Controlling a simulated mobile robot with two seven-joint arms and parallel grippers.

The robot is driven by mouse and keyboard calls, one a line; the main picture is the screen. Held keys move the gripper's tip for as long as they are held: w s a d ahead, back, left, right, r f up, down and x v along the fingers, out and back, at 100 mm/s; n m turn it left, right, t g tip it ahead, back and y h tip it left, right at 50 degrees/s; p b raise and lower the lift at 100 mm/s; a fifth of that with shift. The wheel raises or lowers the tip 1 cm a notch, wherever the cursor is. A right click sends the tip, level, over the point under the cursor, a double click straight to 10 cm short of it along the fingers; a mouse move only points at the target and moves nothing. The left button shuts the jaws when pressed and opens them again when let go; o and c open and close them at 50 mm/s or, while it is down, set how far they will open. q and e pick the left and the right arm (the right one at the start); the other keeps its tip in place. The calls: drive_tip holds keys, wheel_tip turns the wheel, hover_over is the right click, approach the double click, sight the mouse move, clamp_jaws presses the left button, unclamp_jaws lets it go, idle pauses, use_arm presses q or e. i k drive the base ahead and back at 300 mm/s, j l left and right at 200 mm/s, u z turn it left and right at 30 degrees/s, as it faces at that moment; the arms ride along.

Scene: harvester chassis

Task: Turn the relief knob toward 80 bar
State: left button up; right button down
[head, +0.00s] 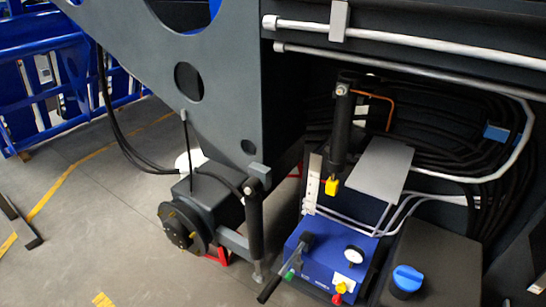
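A blue hydraulic unit (318,268) stands low at the bottom centre. It has a round white-faced gauge (354,254) on top, and I cannot read its pointer. A small red knob (340,288) with yellow beside it sits at its front edge. A green fitting (288,276) is at its left, near a black lever (271,288) that slants down to the left. I cannot tell for sure which part is the relief knob, and no 80 bar mark is legible. Neither gripper is in view.
A black tank (435,258) with a blue cap (407,278) stands right of the unit. A grey plate (381,168) and a dark cylinder (341,125) with a yellow end are above. The dark chassis (240,95) overhangs behind. Floor is open at left.

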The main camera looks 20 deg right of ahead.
sight(340, 288)
drive_tip(key=z, duration=1.05)
